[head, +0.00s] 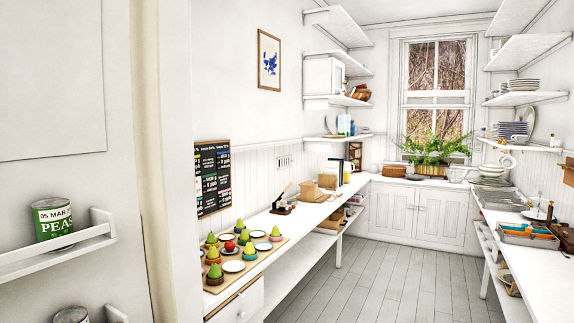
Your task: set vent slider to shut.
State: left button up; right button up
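A small pale plate (284,162) with dark vertical marks is on the panelled left wall, above the long counter. It may be the vent with its slider, but it is too small to tell, and I cannot see a slider position. No other vent shows clearly. Neither of my grippers is in view.
A long white counter (262,222) runs along the left wall, with a board (228,284) of small coloured pear-shaped things and plates near its front end. A can of peas (53,220) stands on a rack at left. The grey plank floor (375,285) is clear between the counters.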

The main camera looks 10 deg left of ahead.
aim_at(291, 160)
jog(key=i+l+z, duration=0.3)
jog(key=i, duration=0.65)
jog(key=i+z, duration=0.25)
jog(key=i, duration=2.65)
jog(key=i+u, duration=0.1)
jog(key=i, duration=0.4)
jog(key=i+l+u, duration=0.15)
jog(key=i, duration=0.3)
jog(key=i+u, duration=0.1)
jog(key=i, duration=0.4)
jog(key=i+l+u, duration=0.1)
jog(key=i+l, duration=0.15)
jog(key=i, duration=0.2)
